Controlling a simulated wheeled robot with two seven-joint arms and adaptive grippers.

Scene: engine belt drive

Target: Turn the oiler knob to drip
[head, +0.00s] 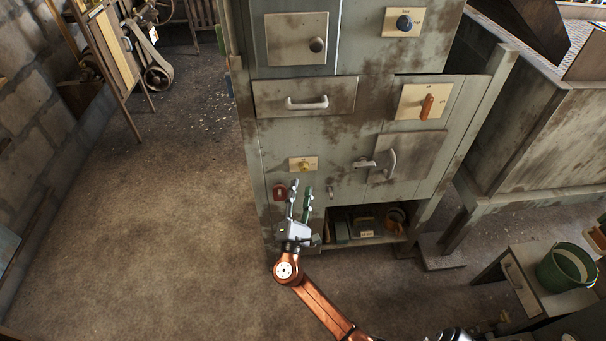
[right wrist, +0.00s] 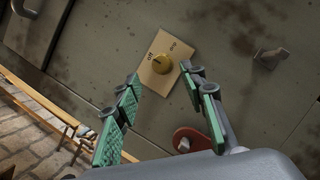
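The oiler knob (head: 303,166) is a small round brass-yellow knob on a cream plate, low on the front of the grey-green cabinet. In the right wrist view the knob (right wrist: 161,63) shows close up, with small lettering on its plate (right wrist: 178,50); one word looks like "off". My right gripper (head: 301,187) is open and empty, just below the knob in the head view. In the right wrist view its green-padded fingers (right wrist: 160,75) stand apart, with the knob beyond and between their tips. I see no contact with the knob. My left gripper is not in view.
A red piece (head: 280,192) sits left of the fingers on the cabinet. A small metal lever (head: 330,192) and a handled door (head: 408,158) are to the right. An open shelf with boxes (head: 365,222) lies below. The floor at left is clear.

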